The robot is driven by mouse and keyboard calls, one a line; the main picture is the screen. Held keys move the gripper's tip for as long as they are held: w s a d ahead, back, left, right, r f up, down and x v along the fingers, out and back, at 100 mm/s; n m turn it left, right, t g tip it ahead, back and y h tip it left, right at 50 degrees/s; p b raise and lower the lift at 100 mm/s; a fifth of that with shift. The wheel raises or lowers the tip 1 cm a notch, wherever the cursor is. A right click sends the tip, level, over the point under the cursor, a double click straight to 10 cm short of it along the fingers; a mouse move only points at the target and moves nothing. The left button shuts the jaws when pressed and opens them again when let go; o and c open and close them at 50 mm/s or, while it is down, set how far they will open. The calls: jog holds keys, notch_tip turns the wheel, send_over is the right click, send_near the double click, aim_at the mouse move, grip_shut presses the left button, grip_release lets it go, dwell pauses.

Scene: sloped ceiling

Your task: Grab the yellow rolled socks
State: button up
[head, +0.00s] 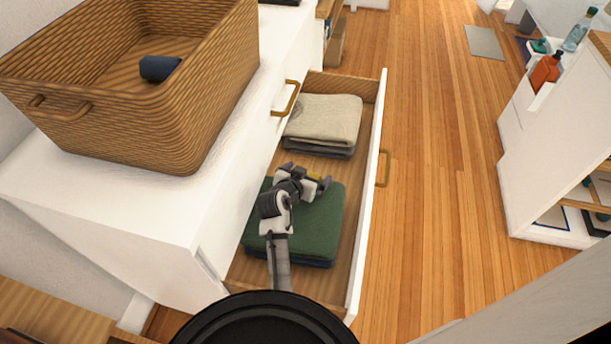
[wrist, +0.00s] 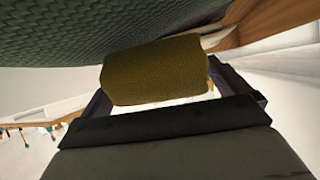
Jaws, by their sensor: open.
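The yellow rolled socks (wrist: 155,70) show as a dark-yellow knit roll in the middle of the wrist view. In the head view only a small yellow bit (head: 315,177) shows at my gripper (head: 307,179), which hides the rest. My gripper is open, with its dark fingers (wrist: 158,82) at either end of the roll. I cannot tell whether they touch it. The socks are close to the green folded cloth (head: 318,222) in the open drawer (head: 361,230); the cloth's knit fills the upper left of the wrist view.
A beige folded cloth (head: 325,117) lies farther back in the drawer. A wicker basket (head: 190,120) with a dark blue roll (head: 159,67) stands on the white dresser (head: 150,205). Wooden floor (head: 435,150) is clear to the right, before a white shelf unit (head: 545,150).

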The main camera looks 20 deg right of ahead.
jog(key=shift+w+d+f, duration=0.2)
jog(key=shift+w+d, duration=0.05)
jog(key=shift+c, duration=0.3)
jog(key=c, duration=0.9)
jog(key=shift+r, duration=0.1)
